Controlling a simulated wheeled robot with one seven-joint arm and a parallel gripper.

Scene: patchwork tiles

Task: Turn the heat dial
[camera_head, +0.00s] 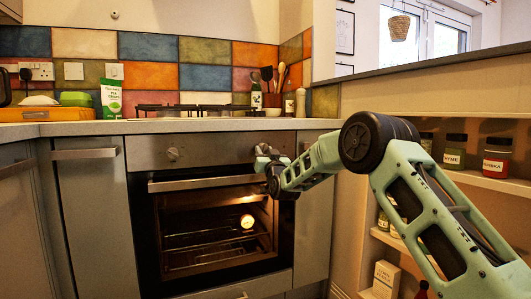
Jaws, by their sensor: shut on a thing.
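The oven (140,222) stands under the counter, with a steel control panel (215,150) above its door. A round knob (173,154) shows on the left part of the panel. My gripper (263,156) is at the right part of the panel, shut on the heat dial there. The gripper covers this dial, so its pointer and setting cannot be seen. My green arm comes in from the right.
The oven door handle (205,183) runs just below the panel, close under my gripper. A hob (185,107) and a utensil pot (272,100) stand on the counter above. Shelves with spice jars (497,157) are at the right, behind my arm.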

